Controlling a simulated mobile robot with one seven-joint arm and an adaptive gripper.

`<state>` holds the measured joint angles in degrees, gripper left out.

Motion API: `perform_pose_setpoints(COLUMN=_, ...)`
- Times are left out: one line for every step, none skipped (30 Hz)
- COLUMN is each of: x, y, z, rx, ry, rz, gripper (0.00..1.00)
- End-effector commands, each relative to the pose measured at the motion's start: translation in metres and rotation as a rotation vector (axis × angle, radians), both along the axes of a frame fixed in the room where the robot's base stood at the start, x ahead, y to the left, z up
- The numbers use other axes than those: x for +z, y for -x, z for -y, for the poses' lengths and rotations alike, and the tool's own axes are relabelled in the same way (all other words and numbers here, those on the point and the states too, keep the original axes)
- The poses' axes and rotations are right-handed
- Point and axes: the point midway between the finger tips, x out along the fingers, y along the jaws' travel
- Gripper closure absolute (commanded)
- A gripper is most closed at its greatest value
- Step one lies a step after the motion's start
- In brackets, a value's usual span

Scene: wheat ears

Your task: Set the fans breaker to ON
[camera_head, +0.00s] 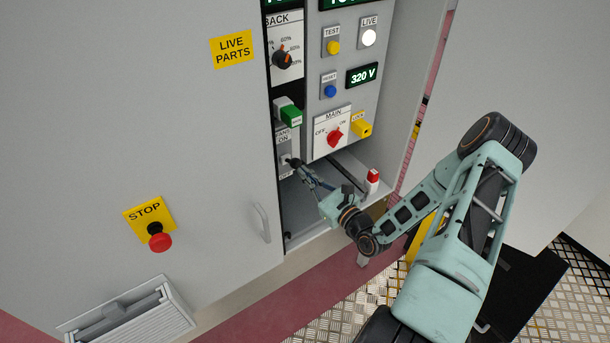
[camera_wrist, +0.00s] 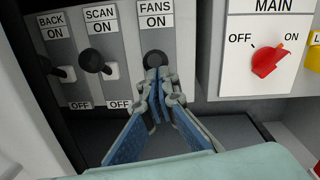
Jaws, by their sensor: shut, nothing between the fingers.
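The fans breaker (camera_wrist: 155,60) is a lever with a dark round knob below its FANS ON label in the wrist view. In the head view its grey plate (camera_head: 285,142) sits low at the left inside the open cabinet. My gripper (camera_wrist: 158,78) is shut and empty. Its fingertips are right at the underside of the knob, touching or almost touching it. They hide the lever's base and the fans OFF label, so I cannot tell the lever's exact position. In the head view my gripper (camera_head: 294,163) reaches in from the right to this breaker.
The scan breaker (camera_wrist: 92,61) and back breaker (camera_wrist: 46,66) stand to the left. The red main switch (camera_wrist: 268,60), pointing toward ON, is on a panel to the right. The open cabinet door (camera_head: 180,110) is at the left, with a red STOP button (camera_head: 160,242).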

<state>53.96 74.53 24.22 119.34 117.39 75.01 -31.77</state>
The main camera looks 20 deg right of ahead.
Motion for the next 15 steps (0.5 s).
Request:
perform_pose_setpoints(x=0.005, y=-0.001, z=-0.001, rx=0.001, ry=0.0, rz=0.0, gripper=1.0)
perform_pose_setpoints(x=0.007, y=-0.001, z=-0.001, rx=0.001, ry=0.0, rz=0.0, gripper=1.0)
perform_pose_setpoints(x=0.009, y=-0.001, z=-0.001, rx=0.001, ry=0.0, rz=0.0, gripper=1.0)
perform_pose_setpoints(x=0.01, y=-0.002, z=-0.001, rx=0.001, ry=0.0, rz=0.0, gripper=1.0)
perform_pose_setpoints(x=0.011, y=-0.002, z=-0.001, rx=0.001, ry=0.0, rz=0.0, gripper=1.0)
perform_pose_setpoints(x=0.013, y=-0.002, z=-0.001, rx=0.001, ry=0.0, rz=0.0, gripper=1.0)
perform_pose_setpoints(x=0.014, y=-0.003, z=-0.002, rx=0.001, ry=0.0, rz=0.0, gripper=1.0)
perform_pose_setpoints(x=0.015, y=-0.003, z=-0.002, rx=0.001, ry=0.0, rz=0.0, gripper=1.0)
perform_pose_setpoints(x=0.016, y=-0.003, z=-0.002, rx=0.001, ry=0.0, rz=0.0, gripper=1.0)
perform_pose_setpoints(x=0.016, y=-0.003, z=-0.002, rx=0.001, ry=0.0, rz=0.0, gripper=1.0)
perform_pose_setpoints(x=0.017, y=-0.004, z=-0.002, rx=0.001, ry=0.0, rz=0.0, gripper=1.0)
perform_pose_setpoints(x=0.018, y=-0.004, z=-0.002, rx=0.001, ry=0.0, rz=0.0, gripper=1.0)
perform_pose_setpoints(x=0.018, y=-0.004, z=-0.002, rx=0.001, ry=0.0, rz=0.0, gripper=1.0)
perform_pose_setpoints(x=0.018, y=-0.004, z=-0.002, rx=0.001, ry=0.0, rz=0.0, gripper=1.0)
perform_pose_setpoints(x=0.019, y=-0.004, z=-0.002, rx=0.0, ry=0.0, rz=0.0, gripper=1.0)
